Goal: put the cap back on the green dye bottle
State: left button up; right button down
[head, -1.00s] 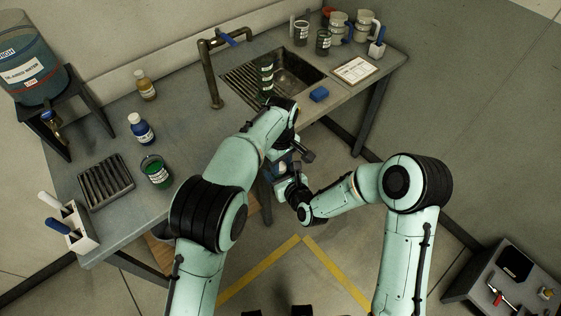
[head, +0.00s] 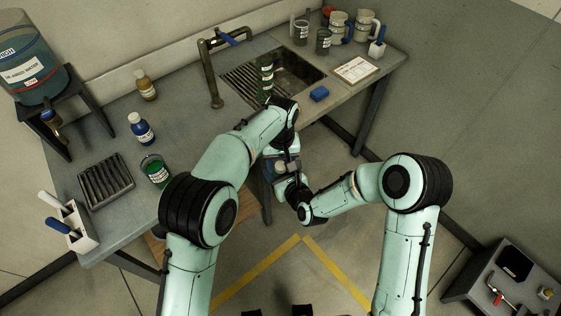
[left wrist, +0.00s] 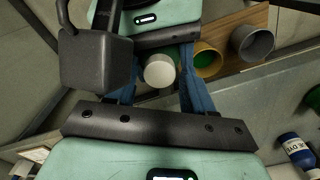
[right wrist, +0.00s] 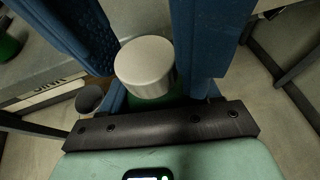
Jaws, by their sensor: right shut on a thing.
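The green dye bottle (right wrist: 152,101) is mostly hidden; a strip of its green body shows in the right wrist view below a pale, round cap (right wrist: 145,67). The cap also shows in the left wrist view (left wrist: 159,71), sitting over the bottle; I cannot tell how tightly it is seated. My right gripper (head: 283,176) is shut on the bottle and holds it off the table, in front of the bench. My left gripper (left wrist: 159,82) faces it, its blue fingers on either side of the cap with small gaps. In the head view the arms hide most of this.
The bench (head: 205,130) carries a blue dye bottle (head: 141,129), an amber bottle (head: 146,86), a green-filled beaker (head: 156,171) and a ribbed rack (head: 105,181). A sink (head: 290,75) lies behind the grippers. The floor in front is clear.

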pick_arm(q)
jog(key=shift+r, duration=0.1)
jog(key=shift+r, duration=2.2)
jog(key=shift+c, duration=0.3)
jog(key=shift+r+n, duration=1.2)
jog(key=shift+r, duration=0.5)
jog(key=shift+f, duration=4)
